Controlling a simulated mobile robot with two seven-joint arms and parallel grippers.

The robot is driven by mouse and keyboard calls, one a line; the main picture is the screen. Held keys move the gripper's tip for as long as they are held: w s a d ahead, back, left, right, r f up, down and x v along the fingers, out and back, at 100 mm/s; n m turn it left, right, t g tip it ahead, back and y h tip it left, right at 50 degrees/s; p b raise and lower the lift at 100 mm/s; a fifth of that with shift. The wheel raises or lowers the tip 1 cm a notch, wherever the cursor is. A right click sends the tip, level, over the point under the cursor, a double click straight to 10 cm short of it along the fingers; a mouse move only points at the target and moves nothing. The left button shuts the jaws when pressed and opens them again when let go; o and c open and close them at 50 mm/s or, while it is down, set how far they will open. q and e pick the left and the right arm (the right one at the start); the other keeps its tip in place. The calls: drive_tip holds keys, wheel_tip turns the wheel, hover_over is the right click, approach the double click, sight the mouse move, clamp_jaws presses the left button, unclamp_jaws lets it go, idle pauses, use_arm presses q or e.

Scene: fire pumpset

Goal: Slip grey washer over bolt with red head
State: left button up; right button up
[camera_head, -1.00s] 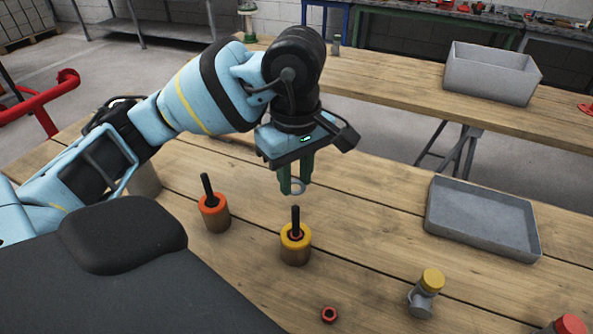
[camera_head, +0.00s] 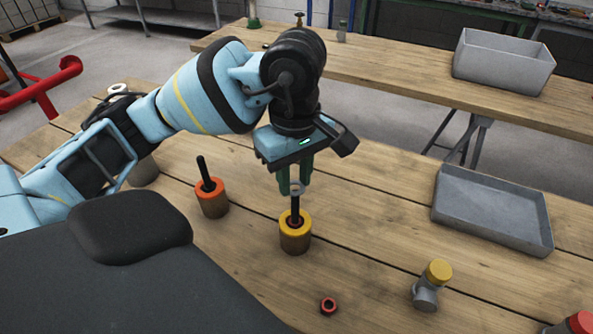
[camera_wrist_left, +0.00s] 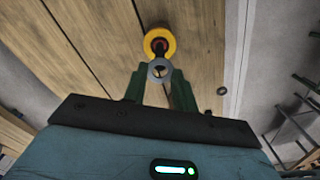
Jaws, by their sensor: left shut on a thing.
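My left gripper (camera_head: 295,186) is shut on the small grey washer (camera_head: 296,190) and points down. The washer is at the top end of a black bolt (camera_head: 295,210) standing upright in a wooden holder with a yellow rim (camera_head: 294,240). A little red shows around the bolt's base inside that rim. I cannot tell whether the washer is around the bolt's tip or just above it. In the left wrist view, the washer (camera_wrist_left: 160,69) sits between the fingertips, with the yellow rim (camera_wrist_left: 150,42) beyond it. My right gripper is not in view.
An orange-rimmed holder (camera_head: 211,200) with another black bolt stands to the left. A red nut (camera_head: 328,306), a grey fitting with yellow cap (camera_head: 425,295) and a red-capped part (camera_head: 579,323) lie nearer. A shallow grey tray (camera_head: 490,212) lies right; a grey bin (camera_head: 503,62) is on the rear table.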

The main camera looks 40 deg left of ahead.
use_arm(q)
drive_tip(key=shift+f+b, duration=0.5)
drive_tip(key=shift+f, duration=0.45)
drive_tip(key=o, duration=0.8)
drive_tip(key=shift+o, duration=1.1)
